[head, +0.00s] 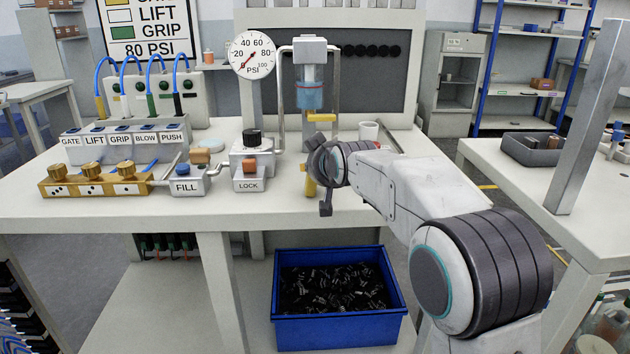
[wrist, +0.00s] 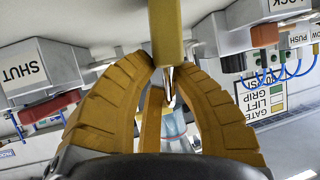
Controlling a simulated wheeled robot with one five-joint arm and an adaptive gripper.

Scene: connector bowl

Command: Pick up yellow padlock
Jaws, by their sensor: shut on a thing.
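The yellow padlock (wrist: 168,35) is at the top centre of the wrist view, which is upside down. A short piece of bright metal, like its shackle, shows beside its body. My gripper (wrist: 168,72) has its two ribbed yellow fingers closed in on it, one on each side. In the head view my gripper (head: 318,175) is beside the pillar under the clear cylinder, low over the bench. A yellow piece at its lower left is partly hidden by the gripper, and I cannot tell whether it is padlock or finger. Whether the shackle is hooked on anything is hidden.
The LOCK block (head: 251,168) stands close to the left, with the gauge (head: 252,55) behind it. The clear cylinder (head: 309,92) is above. A blue bin (head: 340,327) of dark parts is below the bench edge.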

